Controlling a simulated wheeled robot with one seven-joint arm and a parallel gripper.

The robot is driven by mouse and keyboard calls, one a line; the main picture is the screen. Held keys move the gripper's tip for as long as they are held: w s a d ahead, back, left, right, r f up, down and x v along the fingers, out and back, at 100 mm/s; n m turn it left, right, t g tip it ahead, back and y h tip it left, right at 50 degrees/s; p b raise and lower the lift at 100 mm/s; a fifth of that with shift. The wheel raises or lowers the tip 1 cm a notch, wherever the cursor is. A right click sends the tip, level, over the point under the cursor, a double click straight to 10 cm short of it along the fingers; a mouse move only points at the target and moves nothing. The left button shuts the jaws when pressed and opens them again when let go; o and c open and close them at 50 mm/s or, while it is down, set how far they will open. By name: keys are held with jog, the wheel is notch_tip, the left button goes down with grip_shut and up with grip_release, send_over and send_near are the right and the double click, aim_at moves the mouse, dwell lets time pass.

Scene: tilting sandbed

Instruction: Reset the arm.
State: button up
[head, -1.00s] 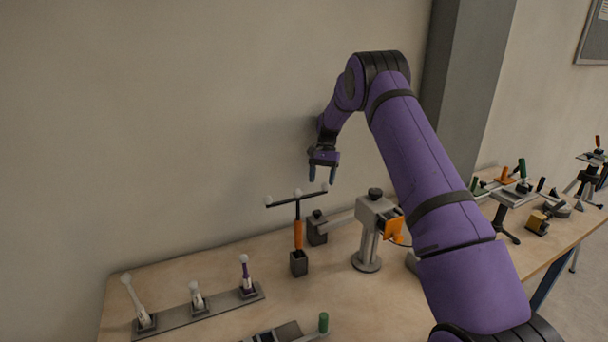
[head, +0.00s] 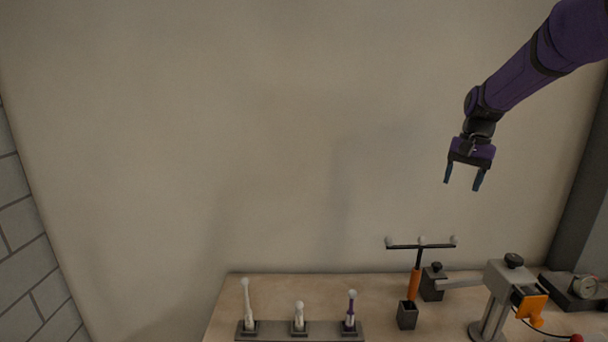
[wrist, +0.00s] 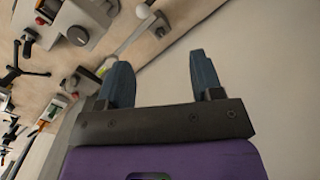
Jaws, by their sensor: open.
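My gripper (head: 462,184) is at the upper right of the head view, pointing down in front of the wall. Its two blue-grey fingers are apart with nothing between them. The fingers also show in the wrist view (wrist: 158,82), open and empty. Below the gripper and a little to its left stands an orange-handled T-shaped tool (head: 414,283) with white balls on its crossbar, upright in a dark block (head: 407,315). The gripper is clear of it.
A grey clamp stand (head: 497,295) with an orange part is on the table (head: 225,310) at right. A dial gauge (head: 584,286) lies farther right. A grey strip (head: 275,335) holds three white-tipped pegs at front left. The wall space left of the gripper is free.

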jog(key=s+a+r+n+t, duration=0.2)
jog(key=s+a+r, duration=0.1)
jog(key=s+r, duration=0.55)
jog(key=s+a+f+n+t+h, duration=0.1)
jog(key=s+a+n+t, duration=0.1)
jog(key=s, duration=1.2)
jog(key=s+a+f+n+t, duration=0.1)
jog(key=s+a+n+t, duration=0.1)
jog(key=s, duration=1.2)
jog(key=shift+a+f+h, duration=0.15)
jog(key=shift+a+h, duration=0.25)
